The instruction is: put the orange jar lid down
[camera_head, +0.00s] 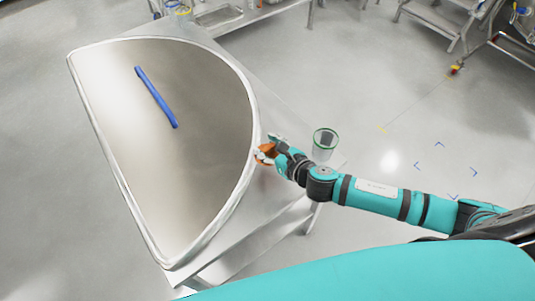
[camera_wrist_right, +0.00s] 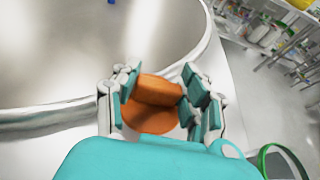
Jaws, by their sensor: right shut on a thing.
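The orange jar lid (camera_wrist_right: 150,112) is between the fingers of my right gripper (camera_wrist_right: 162,105) in the right wrist view. The gripper is shut on it. In the head view, the right gripper (camera_head: 270,150) holds the orange lid (camera_head: 265,153) at the right rim of the large half-round metal pan, over the table edge area. I cannot tell whether the lid touches the surface below. My left gripper is not in view.
The half-round metal pan (camera_head: 205,190) fills most of the table (camera_head: 285,197). A blue bar (camera_head: 156,98) lies in it. A green-rimmed clear jar (camera_head: 324,146) stands at the table's right corner, beside my right gripper. Steel steps (camera_head: 435,22) stand far off.

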